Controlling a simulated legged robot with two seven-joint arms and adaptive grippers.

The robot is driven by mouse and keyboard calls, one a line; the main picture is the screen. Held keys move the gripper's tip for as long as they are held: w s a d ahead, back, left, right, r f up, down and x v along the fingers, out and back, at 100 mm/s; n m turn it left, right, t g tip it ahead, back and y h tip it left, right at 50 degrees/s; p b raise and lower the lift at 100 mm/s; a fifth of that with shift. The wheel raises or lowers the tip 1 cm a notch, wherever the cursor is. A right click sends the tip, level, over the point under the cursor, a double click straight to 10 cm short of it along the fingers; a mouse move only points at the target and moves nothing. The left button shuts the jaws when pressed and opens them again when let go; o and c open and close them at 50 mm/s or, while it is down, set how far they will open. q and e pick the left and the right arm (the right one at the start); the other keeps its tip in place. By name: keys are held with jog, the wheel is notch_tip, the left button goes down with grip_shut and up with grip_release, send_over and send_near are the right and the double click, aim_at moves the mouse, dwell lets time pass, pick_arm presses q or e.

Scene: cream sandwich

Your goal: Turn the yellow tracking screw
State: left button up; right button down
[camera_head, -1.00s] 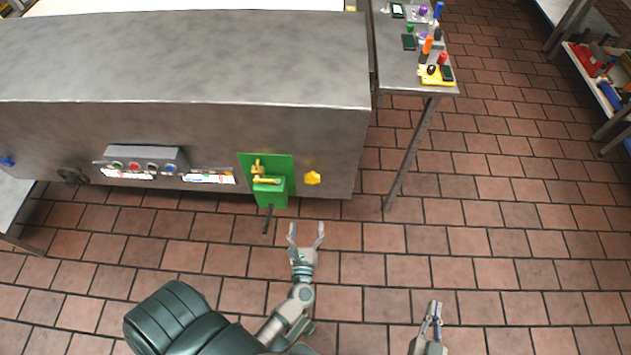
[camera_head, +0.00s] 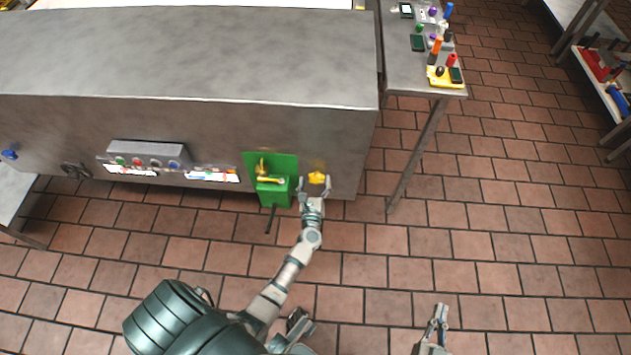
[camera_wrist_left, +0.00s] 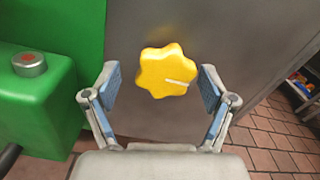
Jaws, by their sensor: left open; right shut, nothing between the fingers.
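The yellow tracking screw (camera_head: 316,178) is a star-shaped knob on the front face of the grey machine, right of the green unit. In the left wrist view the screw (camera_wrist_left: 166,71) shows a pale line running from its middle to the right edge. My left gripper (camera_head: 314,187) is open just in front of it. Its two blue-padded fingers (camera_wrist_left: 158,92) stand to the left and right of the screw, with gaps on both sides, and do not touch it. My right gripper (camera_head: 439,309) is shut and empty, over the floor at the lower right.
A green unit (camera_head: 286,162) with a brass lever sits close left of the screw; its green box (camera_wrist_left: 35,105) is near my left finger. A button panel (camera_head: 148,155) is further left. A side table (camera_head: 400,70) with tools stands right. The tiled floor is clear.

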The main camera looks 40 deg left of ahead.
pick_arm(q)
jog(key=shift+d+r, duration=0.15)
jog(key=shift+d, duration=0.3)
jog(key=shift+c, duration=0.3)
jog(key=c, duration=0.4)
jog(key=shift+a, duration=0.15)
jog(key=c, duration=0.7)
jog(key=shift+a, duration=0.1)
pick_arm(e)
jog(key=shift+s+d, duration=0.1)
jog(key=shift+d, duration=0.2)
pick_arm(q)
jog(key=shift+m, duration=0.4)
pick_arm(e)
jog(key=shift+d+f, duration=0.1)
jog(key=shift+d, duration=0.05)
